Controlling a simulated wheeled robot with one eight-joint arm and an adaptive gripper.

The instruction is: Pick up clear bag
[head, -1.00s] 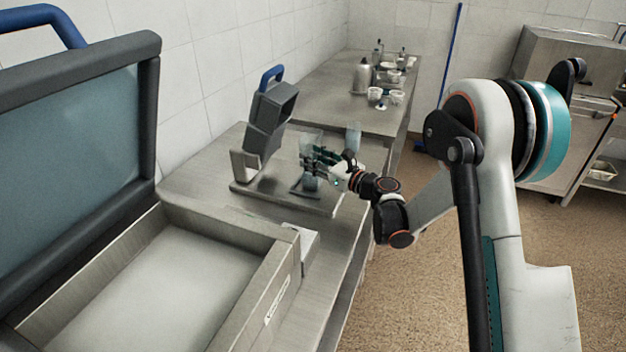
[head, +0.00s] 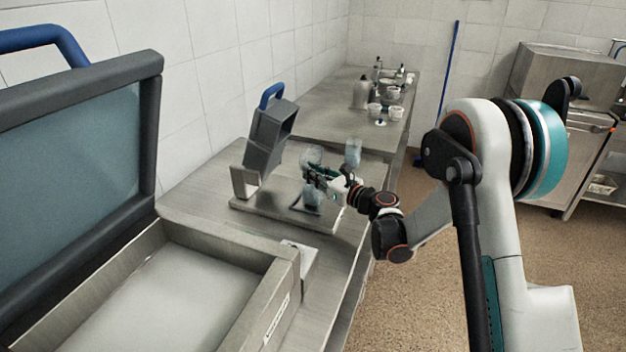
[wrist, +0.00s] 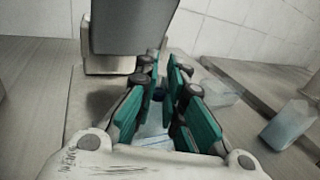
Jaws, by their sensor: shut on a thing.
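My gripper (head: 312,178) has its dark and teal fingers shut on a clear, bluish bag (head: 312,196), whose lower part shows beneath them over the metal plate on the counter. In the wrist view the fingers (wrist: 160,85) stand close together, and pale clear material (wrist: 152,132) shows between and below them. Much of the held bag is hidden by the fingers. A second clear bag-like thing (head: 353,152) stands to the right, also in the wrist view (wrist: 290,124). A third clear thing (head: 311,156) is just behind the gripper.
A grey device with a blue handle (head: 272,125) stands left of my gripper on the metal plate (head: 255,212). Bottles and cups (head: 375,111) stand on the far counter.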

